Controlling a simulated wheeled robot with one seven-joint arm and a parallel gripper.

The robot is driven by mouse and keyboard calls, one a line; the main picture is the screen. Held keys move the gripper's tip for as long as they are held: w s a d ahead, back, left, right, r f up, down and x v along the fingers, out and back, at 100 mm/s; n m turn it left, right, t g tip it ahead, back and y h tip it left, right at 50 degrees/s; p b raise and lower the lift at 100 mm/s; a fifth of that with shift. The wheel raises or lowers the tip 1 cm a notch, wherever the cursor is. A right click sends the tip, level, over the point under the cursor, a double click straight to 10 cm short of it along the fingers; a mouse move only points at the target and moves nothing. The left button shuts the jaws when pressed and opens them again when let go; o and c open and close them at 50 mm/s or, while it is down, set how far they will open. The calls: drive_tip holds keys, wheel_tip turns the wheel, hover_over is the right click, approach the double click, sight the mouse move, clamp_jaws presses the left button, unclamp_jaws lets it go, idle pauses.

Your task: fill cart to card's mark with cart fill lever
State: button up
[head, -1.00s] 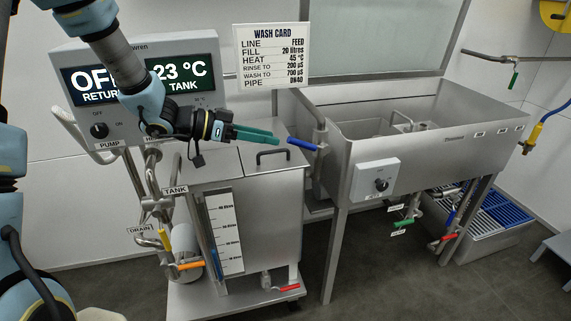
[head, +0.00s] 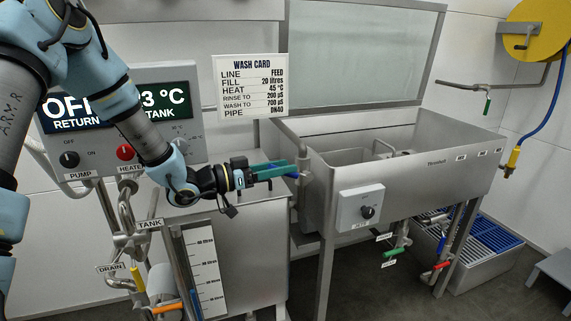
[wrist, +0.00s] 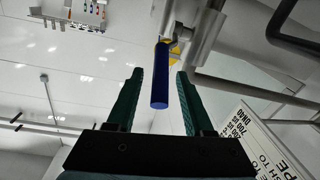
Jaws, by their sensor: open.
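The blue cart fill lever (wrist: 159,85) hangs between my two green fingers in the wrist view, with a gap on each side. In the head view the lever is mostly hidden behind the fingers. My gripper (head: 291,168) is open around it, beside the sink's left end, above the cart (head: 255,245). The wash card (head: 250,88) reads FILL 20 litres, LINE FEED. The cart's litre scale (head: 208,272) stands on its front. The liquid level beside it is too small to read surely.
The control box (head: 120,110) with its OFF display stands behind my arm. The steel sink (head: 400,170) with a dial box (head: 361,207) lies to the right. Pipes with an orange lever (head: 167,308) are at the cart's left.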

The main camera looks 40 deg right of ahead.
drive_tip(key=shift+s+d, duration=0.15)
drive_tip(key=shift+d, duration=0.55)
clamp_jaws()
idle(1.0)
